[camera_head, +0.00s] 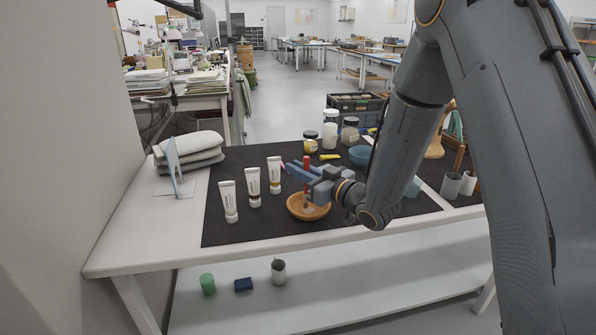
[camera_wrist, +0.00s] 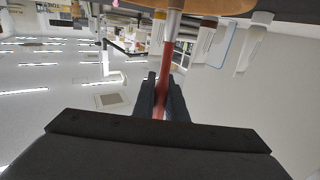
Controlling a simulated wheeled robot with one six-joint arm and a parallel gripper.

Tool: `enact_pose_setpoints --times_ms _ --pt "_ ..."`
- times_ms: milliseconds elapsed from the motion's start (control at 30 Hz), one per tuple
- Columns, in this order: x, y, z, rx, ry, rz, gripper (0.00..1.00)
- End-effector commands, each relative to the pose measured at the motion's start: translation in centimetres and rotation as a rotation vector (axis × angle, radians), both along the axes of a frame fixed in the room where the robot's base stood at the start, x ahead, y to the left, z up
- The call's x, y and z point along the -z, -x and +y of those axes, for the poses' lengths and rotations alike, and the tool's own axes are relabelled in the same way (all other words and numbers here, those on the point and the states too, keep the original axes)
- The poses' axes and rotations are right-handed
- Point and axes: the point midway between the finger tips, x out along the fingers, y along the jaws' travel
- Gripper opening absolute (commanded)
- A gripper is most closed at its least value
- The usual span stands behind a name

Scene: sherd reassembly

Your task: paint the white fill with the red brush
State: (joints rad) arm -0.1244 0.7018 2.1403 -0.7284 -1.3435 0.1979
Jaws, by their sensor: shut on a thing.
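My gripper (camera_head: 306,172) is shut on the red brush (camera_head: 306,161) and holds it upright over the tan bowl (camera_head: 309,212). The brush's lower end reaches down into the bowl; I cannot tell whether it touches. In the wrist view the red handle of the brush (camera_wrist: 168,52) runs between the two dark fingers (camera_wrist: 161,98) to a pale metal collar, and its bristles are out of sight. A strip of the bowl (camera_wrist: 215,5) shows at the top edge there. I cannot make out white fill on the bowl.
Several white tubes (camera_head: 253,187) stand left of the bowl on the dark mat (camera_head: 240,232). A blue bowl (camera_head: 360,156) and jars (camera_head: 330,136) are behind. A mirror-like panel (camera_head: 174,166) and grey cushions (camera_head: 200,150) stand at left.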

Motion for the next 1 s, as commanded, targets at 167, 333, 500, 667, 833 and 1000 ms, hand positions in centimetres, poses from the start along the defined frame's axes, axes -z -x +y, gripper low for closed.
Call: enact_pose_setpoints --times_ms 167,333,500,667,833,1000 --pt "-1.6 0.0 0.0 0.000 0.000 -0.001 0.00" --pt "-2.8 0.0 0.0 0.000 0.000 -0.001 0.00" --pt "-4.1 0.0 0.0 0.000 -0.001 -0.001 0.00" --pt "-4.9 0.0 0.0 0.001 -0.001 -0.001 0.00" --pt "-4.9 0.0 0.0 0.000 0.000 0.000 0.00" --pt "-4.9 0.0 -0.2 0.001 -0.001 -0.001 0.00"
